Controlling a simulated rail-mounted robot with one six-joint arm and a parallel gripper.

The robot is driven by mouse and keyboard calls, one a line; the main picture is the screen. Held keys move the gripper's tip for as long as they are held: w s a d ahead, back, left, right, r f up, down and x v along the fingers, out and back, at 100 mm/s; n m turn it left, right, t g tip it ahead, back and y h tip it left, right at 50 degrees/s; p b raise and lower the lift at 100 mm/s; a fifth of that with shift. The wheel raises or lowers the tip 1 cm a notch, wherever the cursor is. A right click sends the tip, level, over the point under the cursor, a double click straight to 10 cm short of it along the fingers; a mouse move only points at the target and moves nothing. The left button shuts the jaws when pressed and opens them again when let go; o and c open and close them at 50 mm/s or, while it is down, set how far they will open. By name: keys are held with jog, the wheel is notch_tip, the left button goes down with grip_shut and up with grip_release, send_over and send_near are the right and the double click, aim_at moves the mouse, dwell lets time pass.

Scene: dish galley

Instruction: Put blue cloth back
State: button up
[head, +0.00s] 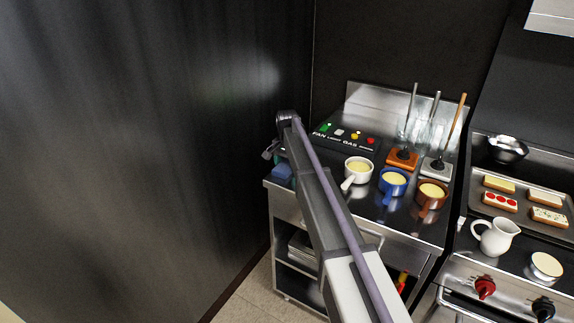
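A small blue cloth (282,171) lies at the left front corner of the steel counter (345,213), partly hidden by my arm. My gripper (268,154) is at the counter's left end, just above and left of the cloth. It is small, dark and partly behind my arm, so I cannot tell whether its fingers are open or shut or whether they touch the cloth. A bit of teal shows beside it, too small to make out.
A white pan (358,170), a blue pan (393,182) and a brown pan (432,194) stand right of my arm. A dark wall (150,150) is close on the left.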

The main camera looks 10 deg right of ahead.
aim_at(287, 164)
jog(key=o, duration=0.4)
notch_tip(287, 164, up, 13)
jog(key=p, duration=1.3)
jog(key=shift+s+a+f+n+b, duration=0.15)
jog(key=shift+s+f+n+b, duration=0.8)
jog(key=shift+s, duration=5.85)
jog(key=shift+s+a+f+n+b, duration=0.1)
jog(key=shift+s+n, duration=1.75)
jog(key=shift+s, duration=4.9)
jog(key=shift+s+a+f+n+b, duration=0.15)
jog(key=shift+s+f+n+b, duration=0.8)
jog(key=shift+s, duration=5.85)
